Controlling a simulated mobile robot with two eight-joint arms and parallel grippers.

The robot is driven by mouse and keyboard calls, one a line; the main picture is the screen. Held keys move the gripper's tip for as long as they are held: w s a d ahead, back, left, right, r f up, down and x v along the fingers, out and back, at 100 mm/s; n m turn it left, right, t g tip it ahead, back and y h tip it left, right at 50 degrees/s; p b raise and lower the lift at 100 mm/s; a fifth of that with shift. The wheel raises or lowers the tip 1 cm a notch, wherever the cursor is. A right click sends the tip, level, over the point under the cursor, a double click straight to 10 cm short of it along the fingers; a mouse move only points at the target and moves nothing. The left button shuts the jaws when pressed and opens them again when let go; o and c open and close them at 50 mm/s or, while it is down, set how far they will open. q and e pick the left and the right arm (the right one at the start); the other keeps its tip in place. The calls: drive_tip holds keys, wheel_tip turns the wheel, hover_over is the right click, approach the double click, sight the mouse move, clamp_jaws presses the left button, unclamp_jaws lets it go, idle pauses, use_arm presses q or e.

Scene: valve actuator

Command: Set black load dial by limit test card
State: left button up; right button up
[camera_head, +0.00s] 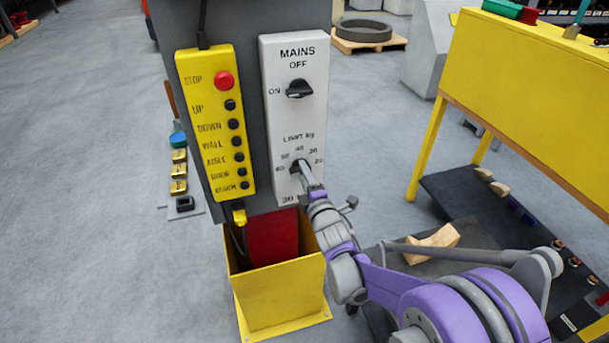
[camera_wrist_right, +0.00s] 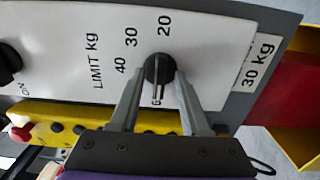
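The black load dial (camera_head: 296,166) sits low on the white panel (camera_head: 295,125), under "LIMIT kg". It also shows in the right wrist view (camera_wrist_right: 159,66), where 20, 30 and 40 are readable around it. My right gripper (camera_head: 303,172) is at the dial. In the wrist view its fingers (camera_wrist_right: 159,80) stand apart on either side of the dial's ridge. My left gripper is out of view.
The black mains switch (camera_head: 299,89) is above the dial. A yellow button box (camera_head: 215,120) with a red stop button (camera_head: 224,80) is left of the panel. A yellow bin (camera_head: 281,292) stands below. A yellow bench (camera_head: 540,90) is to the right.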

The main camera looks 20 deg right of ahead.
clamp_jaws()
drive_tip(key=shift+m, duration=0.4)
drive_tip(key=shift+m+b, duration=3.8)
drive_tip(key=shift+m, duration=9.1)
